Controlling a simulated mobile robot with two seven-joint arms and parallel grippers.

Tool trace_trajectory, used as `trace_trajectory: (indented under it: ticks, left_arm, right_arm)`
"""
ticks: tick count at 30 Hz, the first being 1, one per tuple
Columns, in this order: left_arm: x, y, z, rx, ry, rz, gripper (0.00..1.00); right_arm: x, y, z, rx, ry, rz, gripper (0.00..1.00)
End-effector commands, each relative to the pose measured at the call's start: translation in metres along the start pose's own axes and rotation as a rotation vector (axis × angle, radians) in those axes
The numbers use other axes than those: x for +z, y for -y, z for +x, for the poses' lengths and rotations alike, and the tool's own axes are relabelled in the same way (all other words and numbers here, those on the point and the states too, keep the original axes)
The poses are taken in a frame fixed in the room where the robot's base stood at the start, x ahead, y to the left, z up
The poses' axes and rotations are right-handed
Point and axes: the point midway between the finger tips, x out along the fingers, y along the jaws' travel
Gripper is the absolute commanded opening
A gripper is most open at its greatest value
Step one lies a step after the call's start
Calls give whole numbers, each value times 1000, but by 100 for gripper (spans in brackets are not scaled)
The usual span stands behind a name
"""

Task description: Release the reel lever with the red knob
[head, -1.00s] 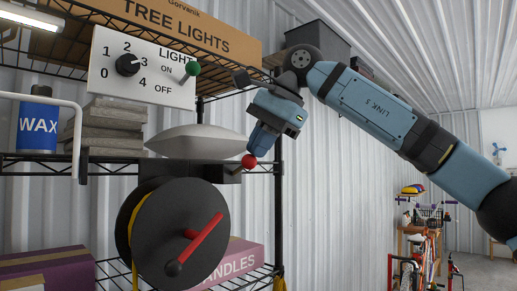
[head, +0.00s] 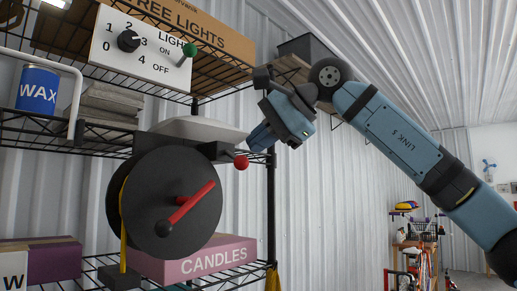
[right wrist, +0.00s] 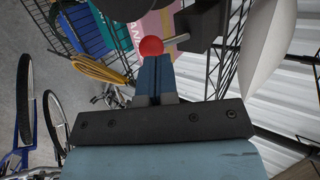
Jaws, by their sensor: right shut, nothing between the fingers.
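The red knob (head: 241,162) sits at the end of a short lever that comes out of a black block (head: 214,151) above the reel (head: 164,205). The lever points right and slightly down in the head view. The reel is a black drum with yellow cord and a red crank. My right gripper (head: 254,142) is shut and empty, just above and right of the knob. In the right wrist view the closed fingertips (right wrist: 153,62) lie just below the red knob (right wrist: 151,46); whether they touch it I cannot tell. My left gripper is not in view.
A light control panel (head: 145,52) with a dial and green-knobbed switch hangs above. A wax can (head: 38,90) and folded cloths (head: 108,102) stand on the wire shelf. A pink candles box (head: 195,260) is below the reel. Open room lies to the right.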

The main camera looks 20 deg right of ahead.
Motion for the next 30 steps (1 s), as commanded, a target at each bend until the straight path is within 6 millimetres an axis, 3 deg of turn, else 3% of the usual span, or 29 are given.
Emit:
trace_trajectory:
  ticks: [13,30]
  left_arm:
    - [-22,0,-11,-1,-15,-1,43]
    - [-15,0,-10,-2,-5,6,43]
  right_arm:
    - [2,13,-9,4,0,1,0]
    - [4,13,-16,4,2,-1,0]
